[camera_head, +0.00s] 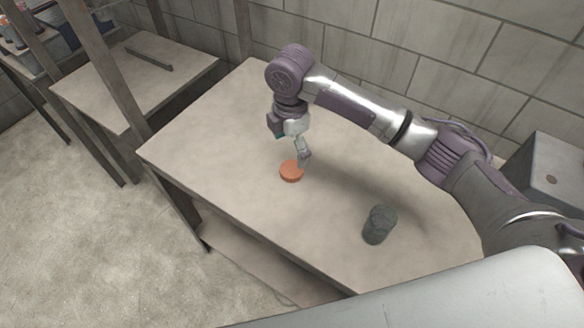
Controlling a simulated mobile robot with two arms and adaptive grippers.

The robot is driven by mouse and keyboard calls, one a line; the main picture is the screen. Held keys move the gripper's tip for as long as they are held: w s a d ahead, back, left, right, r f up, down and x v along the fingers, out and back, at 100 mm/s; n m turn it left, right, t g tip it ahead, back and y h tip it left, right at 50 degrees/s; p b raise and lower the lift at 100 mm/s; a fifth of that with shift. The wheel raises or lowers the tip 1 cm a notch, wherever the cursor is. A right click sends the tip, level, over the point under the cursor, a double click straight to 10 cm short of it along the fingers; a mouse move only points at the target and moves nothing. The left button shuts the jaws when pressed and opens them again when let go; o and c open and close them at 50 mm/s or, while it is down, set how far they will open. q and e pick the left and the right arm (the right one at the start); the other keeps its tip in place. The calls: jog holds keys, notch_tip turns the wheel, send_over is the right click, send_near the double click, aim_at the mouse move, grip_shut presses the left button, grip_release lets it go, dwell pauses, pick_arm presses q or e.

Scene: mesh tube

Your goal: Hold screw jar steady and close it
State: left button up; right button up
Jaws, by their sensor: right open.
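An orange round lid (290,172) lies flat on the table. A dark grey jar (379,226) stands on the table nearer to me and to the right, apart from the lid. My right gripper (303,158) points down just above and beside the lid, at its upper right edge. It is open, and I cannot tell whether a finger touches the lid. The jar's top looks dark, and its opening is too small to make out. My left gripper is not in view.
The wooden table (215,140) is otherwise bare, with free room left of the lid and between lid and jar. A second table (150,75) and shelving stand at the left. A concrete block wall (420,40) runs behind. A grey box (552,170) stands at the right.

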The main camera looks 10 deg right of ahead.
aim_at(292, 169)
jog(key=shift+f, duration=1.65)
jog(key=shift+w+d+f+p, duration=0.1)
jog(key=shift+w+f+p, duration=0.1)
jog(key=shift+f, duration=1.1)
jog(key=shift+w+d+f+p, duration=0.1)
jog(key=shift+f+p, duration=0.1)
jog(key=shift+f, duration=1.1)
jog(key=c, duration=0.8)
